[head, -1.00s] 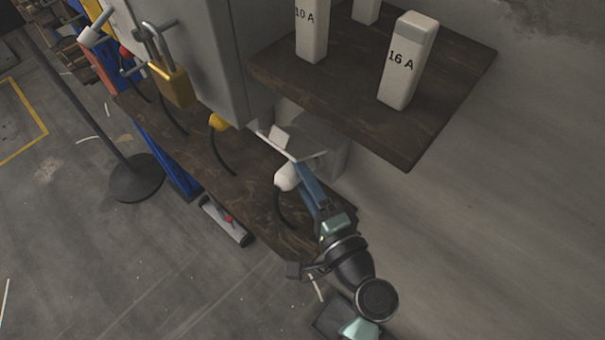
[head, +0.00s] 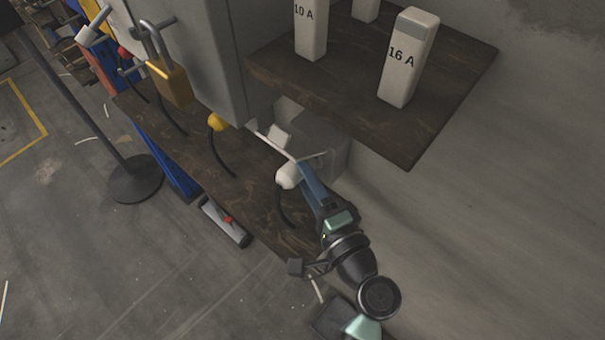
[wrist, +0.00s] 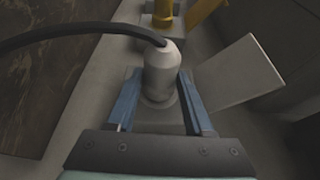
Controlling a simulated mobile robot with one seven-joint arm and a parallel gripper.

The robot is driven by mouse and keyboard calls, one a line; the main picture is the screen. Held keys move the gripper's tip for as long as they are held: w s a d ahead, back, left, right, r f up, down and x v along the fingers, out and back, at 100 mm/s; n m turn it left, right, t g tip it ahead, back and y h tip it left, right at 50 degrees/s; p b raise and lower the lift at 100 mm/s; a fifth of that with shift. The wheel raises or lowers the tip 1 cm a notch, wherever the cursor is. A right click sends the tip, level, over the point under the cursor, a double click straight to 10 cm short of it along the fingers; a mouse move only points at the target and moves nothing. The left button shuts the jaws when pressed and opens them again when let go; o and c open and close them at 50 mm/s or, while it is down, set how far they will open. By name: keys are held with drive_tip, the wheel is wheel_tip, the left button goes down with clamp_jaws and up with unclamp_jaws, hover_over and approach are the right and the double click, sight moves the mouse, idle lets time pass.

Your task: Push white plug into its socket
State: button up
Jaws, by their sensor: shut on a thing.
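The white plug (head: 288,176) has a rounded body and a black cable curving from its end. In the wrist view the white plug (wrist: 163,72) sits between the blue fingers of my gripper (wrist: 160,98). My gripper (head: 302,172) is shut on it, in front of a grey socket box (head: 328,150) on the wall. In the wrist view a grey block (wrist: 145,115) lies directly behind the plug, and a pale flap (wrist: 238,72) stands open beside it. The plug's front end is hidden, so I cannot tell how deep it sits.
A yellow plug (head: 216,122) with a cable is to the left, below a grey cabinet (head: 215,50) with a brass padlock (head: 171,82). A dark wooden shelf (head: 440,110) with white blocks marked 10 A and 16 A overhangs at upper right.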

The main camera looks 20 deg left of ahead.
drive_tip(key=shift+w+d, duration=0.1)
drive_tip(key=shift+w, duration=0.2)
drive_tip(key=o, duration=1.4)
drive_tip(key=shift+c, duration=0.2)
drive_tip(key=shift+s+d, duration=0.1)
drive_tip(key=b+v, duration=0.1)
drive_tip(key=v, duration=1.1)
drive_tip(key=shift+s+d, duration=0.25)
drive_tip(key=shift+s, duration=0.05)
